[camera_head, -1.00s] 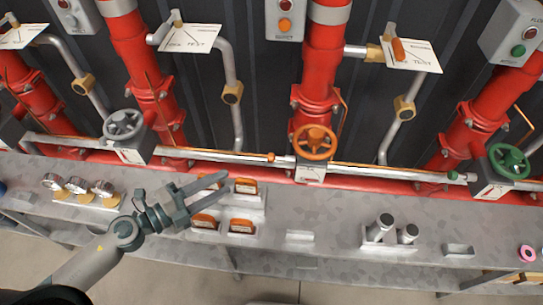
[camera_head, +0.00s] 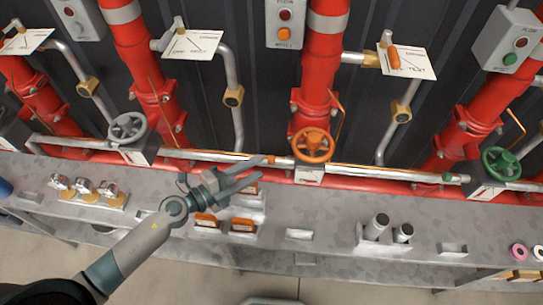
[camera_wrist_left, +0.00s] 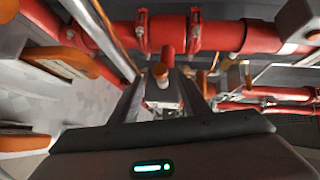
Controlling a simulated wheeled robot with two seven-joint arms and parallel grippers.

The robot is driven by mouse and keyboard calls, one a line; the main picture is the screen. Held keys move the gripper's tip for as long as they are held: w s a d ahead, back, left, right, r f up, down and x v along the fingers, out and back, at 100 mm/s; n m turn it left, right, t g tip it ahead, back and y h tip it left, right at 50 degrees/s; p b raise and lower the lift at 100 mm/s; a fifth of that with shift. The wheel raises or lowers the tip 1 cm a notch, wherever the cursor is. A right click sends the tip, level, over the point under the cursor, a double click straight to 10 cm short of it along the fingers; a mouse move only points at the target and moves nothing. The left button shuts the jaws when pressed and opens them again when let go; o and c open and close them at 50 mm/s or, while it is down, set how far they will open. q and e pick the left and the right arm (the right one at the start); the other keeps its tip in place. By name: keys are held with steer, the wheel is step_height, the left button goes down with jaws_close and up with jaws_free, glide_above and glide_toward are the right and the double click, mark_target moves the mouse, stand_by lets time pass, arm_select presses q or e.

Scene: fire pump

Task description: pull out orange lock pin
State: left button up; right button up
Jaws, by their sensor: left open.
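The orange lock pin (camera_head: 270,159) shows as a small orange end on the silver bar, just left of the orange handwheel (camera_head: 313,145). My left gripper (camera_head: 263,168) is open, with its fingertips close to the pin and partly overlapping it in the head view. In the left wrist view, an orange-tipped cylinder (camera_wrist_left: 160,72), which looks like the pin, lies ahead between the spread fingers (camera_wrist_left: 165,92). Whether the fingers touch it cannot be told. My right gripper is not in view.
Orange-topped blocks (camera_head: 207,220) stand on the grey bench under my left arm. Gauges (camera_head: 85,188) stand on the left, and grey cylinders (camera_head: 377,226) on the right. A red pipe (camera_head: 320,80) rises behind the orange handwheel. The bench between the blocks and cylinders is mostly clear.

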mark_target(272, 160)
arm_select(q)
steer(key=x, duration=0.7)
